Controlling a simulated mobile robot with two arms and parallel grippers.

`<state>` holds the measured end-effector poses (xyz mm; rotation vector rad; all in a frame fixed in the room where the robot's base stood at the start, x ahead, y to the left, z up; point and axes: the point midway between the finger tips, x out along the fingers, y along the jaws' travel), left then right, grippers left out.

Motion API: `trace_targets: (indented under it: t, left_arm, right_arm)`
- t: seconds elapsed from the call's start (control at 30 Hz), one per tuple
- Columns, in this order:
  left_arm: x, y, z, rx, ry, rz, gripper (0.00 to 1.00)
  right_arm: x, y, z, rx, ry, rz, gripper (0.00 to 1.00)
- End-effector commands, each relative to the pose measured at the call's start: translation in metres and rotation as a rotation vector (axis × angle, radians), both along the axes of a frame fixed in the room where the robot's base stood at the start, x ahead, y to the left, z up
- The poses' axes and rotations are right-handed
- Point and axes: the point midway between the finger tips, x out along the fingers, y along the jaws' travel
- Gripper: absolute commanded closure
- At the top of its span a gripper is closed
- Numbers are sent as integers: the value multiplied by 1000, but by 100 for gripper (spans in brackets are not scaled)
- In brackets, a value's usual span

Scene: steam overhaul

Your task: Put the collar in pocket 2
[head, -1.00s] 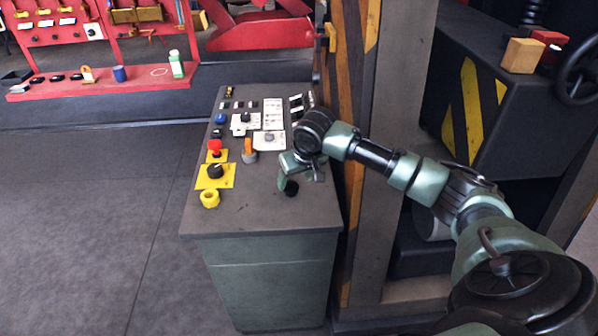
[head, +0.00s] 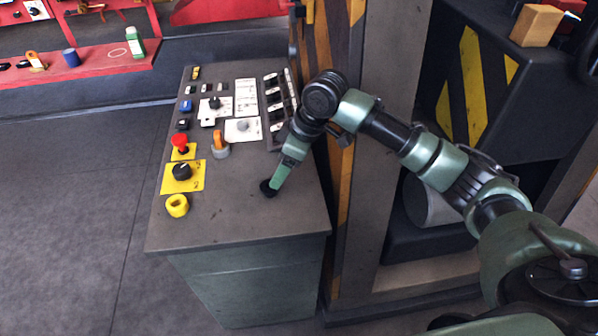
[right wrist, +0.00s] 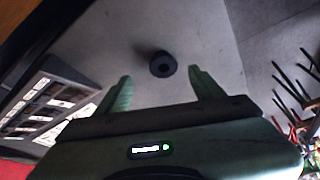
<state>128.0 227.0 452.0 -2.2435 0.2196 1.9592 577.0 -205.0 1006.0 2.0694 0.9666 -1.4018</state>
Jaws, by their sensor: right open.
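A small black ring-shaped piece, which looks like the collar (head: 267,188), stands on the bare right part of the grey console top. In the right wrist view the collar (right wrist: 162,68) shows a dark hole and lies just ahead of the gap between the fingertips. My right gripper (head: 279,180) points down at it from above. In the right wrist view the gripper (right wrist: 160,79) is open, with nothing held. My left gripper is not in view.
The console top (head: 235,228) is clear near its front. A yellow ring (head: 177,206), a black knob on a yellow plate (head: 182,172), a red button (head: 180,142) and an orange-handled lever (head: 219,146) stand to the left. A striped post (head: 340,150) rises close on the right.

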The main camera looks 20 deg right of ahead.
Motion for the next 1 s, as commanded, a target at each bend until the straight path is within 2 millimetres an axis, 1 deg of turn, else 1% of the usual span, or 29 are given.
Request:
trace_targets:
  t: [0.03, 0.07, 0.13, 0.17, 0.3, 0.4, 0.43, 0.5, 0.57, 0.7, 0.77, 0.83, 0.9, 0.93, 0.97, 1.0]
  left_arm:
    - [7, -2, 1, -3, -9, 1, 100]
    - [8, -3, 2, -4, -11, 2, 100]
    - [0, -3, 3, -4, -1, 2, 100]
    - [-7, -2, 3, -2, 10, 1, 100]
    - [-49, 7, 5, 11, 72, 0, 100]
    - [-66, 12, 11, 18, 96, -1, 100]
    - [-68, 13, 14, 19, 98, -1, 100]
    - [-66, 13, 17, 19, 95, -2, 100]
    - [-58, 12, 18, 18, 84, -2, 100]
    - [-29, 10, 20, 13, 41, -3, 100]
    - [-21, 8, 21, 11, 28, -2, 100]
    - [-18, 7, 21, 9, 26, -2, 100]
    - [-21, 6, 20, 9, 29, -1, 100]
    - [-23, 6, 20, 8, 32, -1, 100]
    - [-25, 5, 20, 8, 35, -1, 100]
    - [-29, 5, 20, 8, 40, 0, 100]
  right_arm:
    - [0, 6, -2, 4, -2, 27, 32]
    - [0, 8, -4, 4, -3, 36, 32]
    - [2, 11, -11, 3, -2, 41, 32]
    - [2, 11, -14, 3, -1, 40, 32]
    - [8, 15, -27, 2, -2, 37, 32]
    - [14, 19, -38, 3, 0, 35, 32]
    - [17, 20, -41, 3, 0, 34, 32]
    - [22, 22, -52, 1, -1, 36, 32]
    - [23, 25, -60, 2, -2, 35, 32]
    - [25, 27, -70, 1, -4, 35, 32]
    - [25, 27, -71, 0, -5, 35, 32]
    - [26, 27, -71, 0, -5, 35, 32]
    - [25, 27, -71, 1, -5, 34, 32]
    - [25, 27, -71, 1, -5, 34, 37]
    - [25, 27, -71, 1, -5, 34, 46]
    - [25, 27, -71, 1, -5, 34, 57]
